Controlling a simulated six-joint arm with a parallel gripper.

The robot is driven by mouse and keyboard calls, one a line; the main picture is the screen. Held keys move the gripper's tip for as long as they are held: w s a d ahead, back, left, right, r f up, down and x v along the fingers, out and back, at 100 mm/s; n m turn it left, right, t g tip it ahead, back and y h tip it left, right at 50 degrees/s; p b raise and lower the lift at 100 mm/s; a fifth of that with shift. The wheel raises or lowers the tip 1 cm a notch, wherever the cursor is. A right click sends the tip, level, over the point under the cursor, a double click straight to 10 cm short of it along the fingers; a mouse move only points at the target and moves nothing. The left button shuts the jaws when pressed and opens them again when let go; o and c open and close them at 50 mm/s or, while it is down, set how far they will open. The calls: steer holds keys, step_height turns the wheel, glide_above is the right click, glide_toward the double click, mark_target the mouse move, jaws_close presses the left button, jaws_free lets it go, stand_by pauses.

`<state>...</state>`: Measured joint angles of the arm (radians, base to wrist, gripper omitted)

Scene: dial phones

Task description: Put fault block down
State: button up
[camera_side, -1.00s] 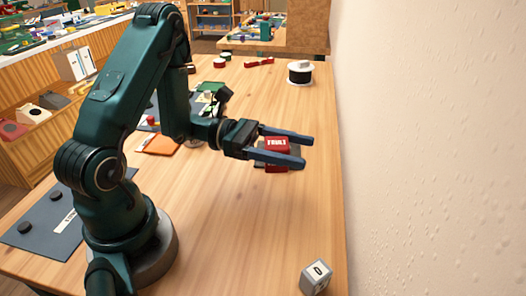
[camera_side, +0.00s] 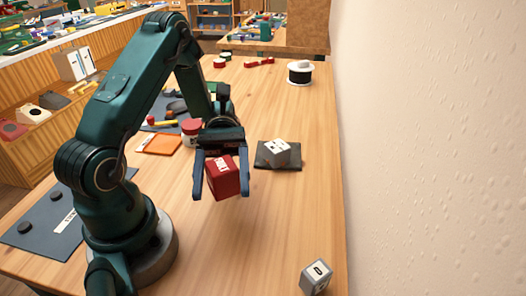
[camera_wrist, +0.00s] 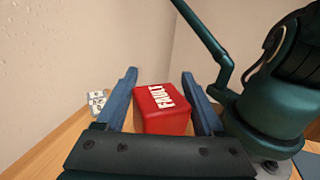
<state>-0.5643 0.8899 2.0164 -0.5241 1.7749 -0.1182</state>
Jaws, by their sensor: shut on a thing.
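The red fault block (camera_side: 223,184) has white lettering on it. It sits between the two blue fingers of my gripper (camera_side: 221,184), which is shut on it. It looks tilted and appears to be held above the wooden table (camera_side: 262,235). In the wrist view the fault block (camera_wrist: 162,112) is between the fingertips of my gripper (camera_wrist: 160,90), with its FAULT face partly turned up.
A grey-white block (camera_side: 277,151) rests on a dark pad (camera_side: 290,166) to the right. A grey cube (camera_side: 316,277) stands at the front right near the wall. An orange mat (camera_side: 158,144) and a red-lidded jar (camera_side: 191,133) lie behind. The front middle is clear.

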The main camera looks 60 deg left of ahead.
steer(key=s+a+f+m+g+y, duration=0.1)
steer(key=s+a+m+g+y, duration=0.25)
steer(key=a+m+y, duration=0.75)
steer(key=s+a+f+m+g+y, duration=0.1)
steer(key=s+a+m+g+y, duration=0.45)
steer(key=y, duration=0.85)
steer(key=w+a+m+t+y, duration=0.2)
steer(key=w+m+t+y, duration=0.5)
steer(key=w+m+t, duration=1.4)
steer(key=shift+s+a+f+n+t, duration=0.1)
steer(key=shift+s+f+n+t, duration=0.5)
steer(key=shift+f, duration=0.75)
steer(key=shift+s+a+f+n+t, duration=0.1)
steer(key=shift+s+f+n+t, duration=0.3)
steer(key=shift+s+f, duration=0.7)
steer(key=shift+s+f+n+t, duration=0.4)
steer(key=shift+f+t, duration=0.2)
steer(key=shift+f, duration=0.95)
steer(key=shift+f, duration=0.1)
steer(key=o, duration=1.4)
